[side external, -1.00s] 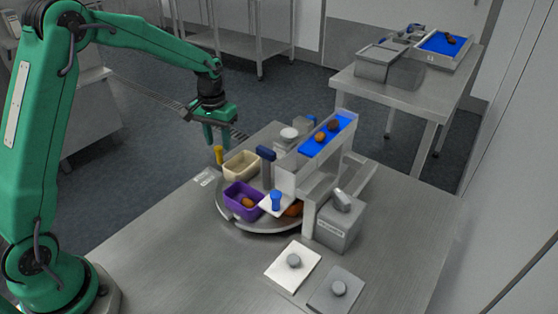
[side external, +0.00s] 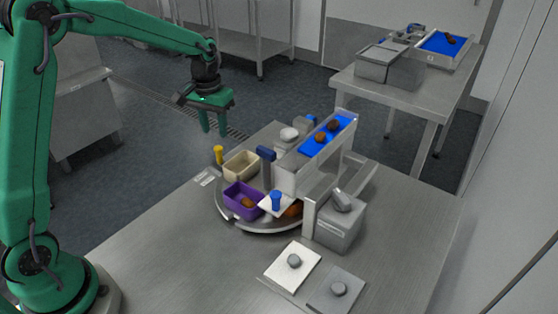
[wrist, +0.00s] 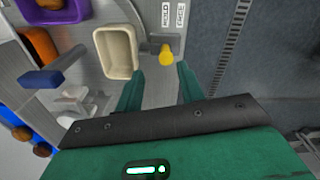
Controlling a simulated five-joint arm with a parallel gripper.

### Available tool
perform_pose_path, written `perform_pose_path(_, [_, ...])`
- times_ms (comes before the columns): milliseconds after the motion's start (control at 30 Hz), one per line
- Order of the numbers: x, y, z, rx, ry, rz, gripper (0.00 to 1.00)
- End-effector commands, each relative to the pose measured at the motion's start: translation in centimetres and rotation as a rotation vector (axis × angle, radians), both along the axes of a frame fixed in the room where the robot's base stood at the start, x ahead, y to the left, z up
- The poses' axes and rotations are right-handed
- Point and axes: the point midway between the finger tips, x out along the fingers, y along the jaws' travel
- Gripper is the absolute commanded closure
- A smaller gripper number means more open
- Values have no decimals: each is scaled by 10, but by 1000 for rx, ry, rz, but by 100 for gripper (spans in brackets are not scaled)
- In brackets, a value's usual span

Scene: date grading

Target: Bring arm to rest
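My gripper (side external: 213,129) hangs in the air above and behind the yellow knob (side external: 218,155), at the far-left edge of the steel table. Its two green fingers point down, apart, with nothing between them. In the wrist view my gripper (wrist: 160,72) also shows a clear gap between the fingers. The yellow knob (wrist: 166,54) is seen there beyond the gap, apart from the fingers. The cream bin (side external: 241,167) looks empty. The purple bin (side external: 240,205) holds a brown date (side external: 248,202).
The bins stand on a round turntable (side external: 262,226). Dates lie on a raised blue belt (side external: 336,124) to the right. A blue-topped post (side external: 266,154) stands beside the bins. Two pads (side external: 293,268) with grey knobs lie in front. The table's front left is clear.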

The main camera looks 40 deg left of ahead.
Motion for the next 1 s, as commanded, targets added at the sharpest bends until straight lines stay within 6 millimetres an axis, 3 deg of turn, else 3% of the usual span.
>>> perform_pose_path(500, [-72, -26, 77, 19, -147, -76, 62])
perform_pose_path(1000, [-157, -46, 115, 38, -294, -152, 62])
